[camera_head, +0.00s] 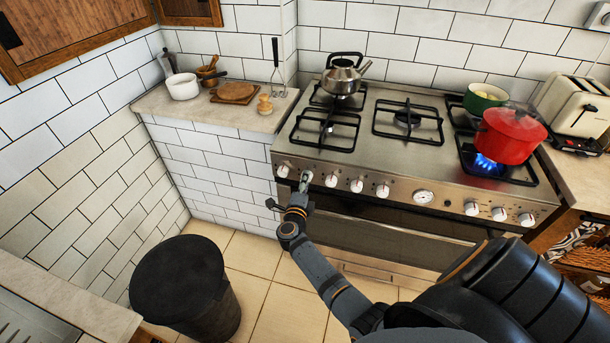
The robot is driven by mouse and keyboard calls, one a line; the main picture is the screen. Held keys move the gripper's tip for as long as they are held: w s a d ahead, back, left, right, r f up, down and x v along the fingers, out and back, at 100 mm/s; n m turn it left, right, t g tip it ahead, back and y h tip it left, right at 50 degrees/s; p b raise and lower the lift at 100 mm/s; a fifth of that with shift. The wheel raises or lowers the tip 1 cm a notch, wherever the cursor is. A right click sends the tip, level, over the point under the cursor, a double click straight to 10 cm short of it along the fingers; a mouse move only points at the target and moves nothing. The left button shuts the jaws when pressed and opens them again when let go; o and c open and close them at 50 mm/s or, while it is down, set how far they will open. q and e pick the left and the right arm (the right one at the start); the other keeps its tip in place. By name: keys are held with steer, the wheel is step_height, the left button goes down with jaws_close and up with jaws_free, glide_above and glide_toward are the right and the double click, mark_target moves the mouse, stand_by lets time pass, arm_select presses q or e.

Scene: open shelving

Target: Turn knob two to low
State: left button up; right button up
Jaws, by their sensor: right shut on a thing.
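The stove (385,155) has a row of white knobs along its front panel. The first knob (283,170) is at the far left. Knob two (308,175) is just right of it and partly hidden by my right gripper (303,183). My right gripper is shut on knob two, with its arm reaching up from the lower right. I cannot read the knob's setting. The third knob (331,180) is just right of the gripper. My left gripper is not in view.
A kettle (342,77) stands on the back left burner. A red pot (510,135) sits over a lit blue flame (485,162) at the right, with a green pot (484,97) behind it. A dark bin (185,285) stands on the floor at left.

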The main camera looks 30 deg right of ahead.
steer(key=shift+n+p, duration=0.7)
steer(key=shift+p, duration=0.05)
steer(key=o, duration=1.2)
steer(key=shift+c, duration=0.2)
steer(key=v, duration=0.7)
steer(key=shift+a, duration=0.25)
